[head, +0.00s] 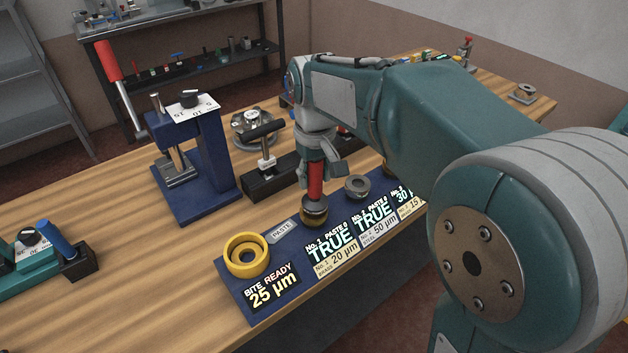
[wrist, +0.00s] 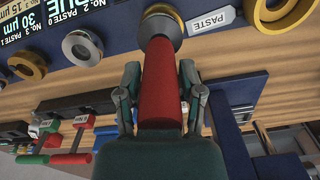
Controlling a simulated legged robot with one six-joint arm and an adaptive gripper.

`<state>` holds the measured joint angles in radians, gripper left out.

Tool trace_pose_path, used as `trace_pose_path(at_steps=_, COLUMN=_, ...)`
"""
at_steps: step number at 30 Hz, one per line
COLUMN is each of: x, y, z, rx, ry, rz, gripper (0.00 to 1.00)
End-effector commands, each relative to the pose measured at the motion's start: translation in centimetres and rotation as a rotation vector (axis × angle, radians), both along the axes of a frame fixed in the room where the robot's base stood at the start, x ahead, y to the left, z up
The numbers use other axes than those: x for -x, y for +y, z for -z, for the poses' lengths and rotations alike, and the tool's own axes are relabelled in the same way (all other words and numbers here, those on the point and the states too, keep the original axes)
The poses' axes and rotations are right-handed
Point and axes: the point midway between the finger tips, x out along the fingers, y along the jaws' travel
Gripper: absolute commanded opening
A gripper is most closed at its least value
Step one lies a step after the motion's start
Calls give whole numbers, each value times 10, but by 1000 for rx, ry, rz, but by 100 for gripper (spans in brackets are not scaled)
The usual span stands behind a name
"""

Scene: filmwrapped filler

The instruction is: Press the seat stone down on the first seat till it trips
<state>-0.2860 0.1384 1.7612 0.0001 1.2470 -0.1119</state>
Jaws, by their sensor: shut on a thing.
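The seat stone (head: 315,181) has a red handle and stands about upright, its lower end at the first seat (head: 314,217), a brass ring on the blue board. My gripper (head: 316,190) is shut on the red handle. In the wrist view the red handle (wrist: 160,95) runs between my two fingers (wrist: 160,82), its far end meeting the brass seat (wrist: 160,22). The stone's working face is hidden, so I cannot tell how firmly it bears down. The first seat's displays read "No. 1 PASTE 0 TRUE" and "20 µm".
A grey steel ring (head: 357,187) sits close right of the stone; a yellow ring (head: 246,254) sits left, by a "BITE READY 25 µm" display (head: 272,292). A PASTE plate (head: 282,231) lies between. A blue lever press (head: 190,155) and a black-handled block (head: 265,165) stand behind.

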Motion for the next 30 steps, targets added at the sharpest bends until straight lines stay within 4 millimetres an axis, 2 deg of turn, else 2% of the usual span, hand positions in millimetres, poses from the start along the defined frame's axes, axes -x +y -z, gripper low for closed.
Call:
trace_pose_path(at_steps=15, x=0, y=0, z=-35, rx=-1, ry=-3, rz=0, gripper=2)
trace_pose_path(at_steps=30, x=0, y=0, z=-38, rx=-1, ry=-2, rz=0, gripper=2)
